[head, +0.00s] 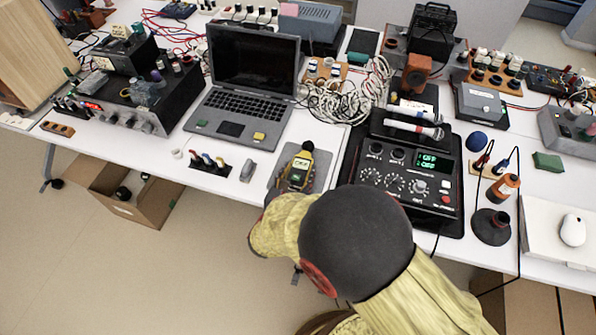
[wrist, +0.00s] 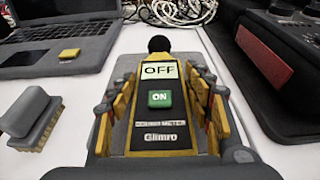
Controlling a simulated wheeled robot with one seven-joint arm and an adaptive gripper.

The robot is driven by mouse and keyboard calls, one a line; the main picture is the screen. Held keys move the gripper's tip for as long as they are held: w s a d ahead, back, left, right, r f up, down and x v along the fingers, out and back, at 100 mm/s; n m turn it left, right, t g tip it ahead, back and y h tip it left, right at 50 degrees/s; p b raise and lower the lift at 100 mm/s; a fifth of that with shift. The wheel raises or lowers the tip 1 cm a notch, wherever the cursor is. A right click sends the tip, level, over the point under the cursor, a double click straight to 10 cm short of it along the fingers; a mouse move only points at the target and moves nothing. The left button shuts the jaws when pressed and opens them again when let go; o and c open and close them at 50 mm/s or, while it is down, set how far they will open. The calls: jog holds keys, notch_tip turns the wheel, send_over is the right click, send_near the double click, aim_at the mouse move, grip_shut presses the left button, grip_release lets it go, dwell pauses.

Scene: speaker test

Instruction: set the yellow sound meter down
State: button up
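The yellow sound meter (head: 298,170) has a black face, an "OFF" display and a green "ON" button. In the head view it is just past the front of my wrist, over a grey pad (head: 322,178) near the table's front edge. In the wrist view the sound meter (wrist: 158,115) points away from me, between the two fingers of my gripper (wrist: 162,105).
A laptop (head: 245,85) stands behind left, and a black mixer (head: 410,180) stands close on the right. A small grey brush-like block (head: 248,171) and a black strip with plugs (head: 209,165) lie to the left. White cables (head: 345,98) are heaped behind.

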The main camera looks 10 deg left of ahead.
jog(key=o, duration=0.4)
